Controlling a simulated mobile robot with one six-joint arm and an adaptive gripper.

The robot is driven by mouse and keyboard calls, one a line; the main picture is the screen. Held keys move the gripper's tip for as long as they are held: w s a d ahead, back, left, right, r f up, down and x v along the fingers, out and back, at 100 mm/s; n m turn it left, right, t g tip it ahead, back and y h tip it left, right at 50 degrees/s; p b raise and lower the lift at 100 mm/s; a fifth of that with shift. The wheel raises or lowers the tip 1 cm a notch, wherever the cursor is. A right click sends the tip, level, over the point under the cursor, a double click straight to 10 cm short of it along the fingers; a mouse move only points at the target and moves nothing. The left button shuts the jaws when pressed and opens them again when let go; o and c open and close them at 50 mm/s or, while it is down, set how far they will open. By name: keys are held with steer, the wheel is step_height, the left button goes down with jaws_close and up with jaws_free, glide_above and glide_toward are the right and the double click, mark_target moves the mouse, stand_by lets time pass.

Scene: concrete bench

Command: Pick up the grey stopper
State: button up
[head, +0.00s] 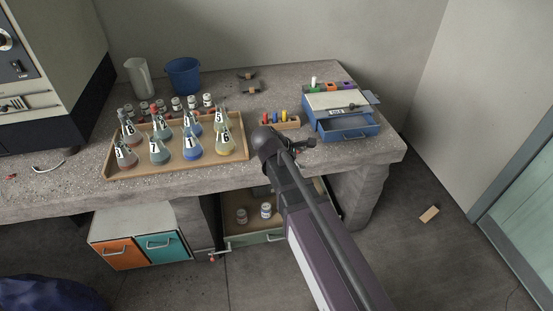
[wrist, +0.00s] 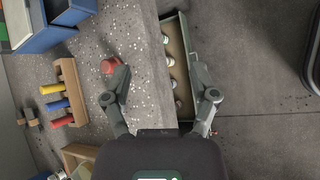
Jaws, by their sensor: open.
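I cannot make out a grey stopper for certain in either view. A small wooden rack (head: 291,125) on the bench holds red, yellow and blue stoppers; it also shows at the left of the wrist view (wrist: 69,76). A loose red piece (wrist: 109,65) lies on the bench beside my gripper's left finger in the wrist view. My gripper (wrist: 162,88) is open and empty, with its fingers over the bench edge and the open drawer.
A wooden tray (head: 116,172) of labelled flasks stands left of my arm. A blue box (head: 358,132) stands at right. An open drawer (head: 240,239) with bottles juts below the bench. Two small dark pieces (head: 252,87) lie at the back, with bare bench around them.

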steer(key=w+a+f+n+t+b, duration=0.1)
steer(key=a+n+b, duration=0.1)
steer(key=a, duration=0.3)
steer(key=w+a+n+t+h+b, duration=0.1)
steer(key=a+n+t+b, duration=0.1)
steer(key=a+n, duration=0.3)
steer(key=w+a+f+n+t+b, duration=0.1)
steer(key=a+n+t+b, duration=0.1)
steer(key=a, duration=0.3)
steer(key=shift+a+f+n+b, duration=0.3)
steer(key=shift+f+n+b, duration=0.05)
steer(key=shift+n+b, duration=0.4)
steer(key=shift+a+r+n+t, duration=0.1)
steer(key=shift+a+n+t, duration=0.2)
steer(key=shift+t, duration=0.1)
steer(key=b+x, duration=0.3)
steer(key=x, duration=0.4)
steer(key=shift+w+d, duration=0.25)
steer(key=shift+d, duration=0.05)
steer(key=shift+w+d+f, duration=0.25)
steer(key=shift+w+d, duration=0.05)
steer(key=shift+f, duration=0.1)
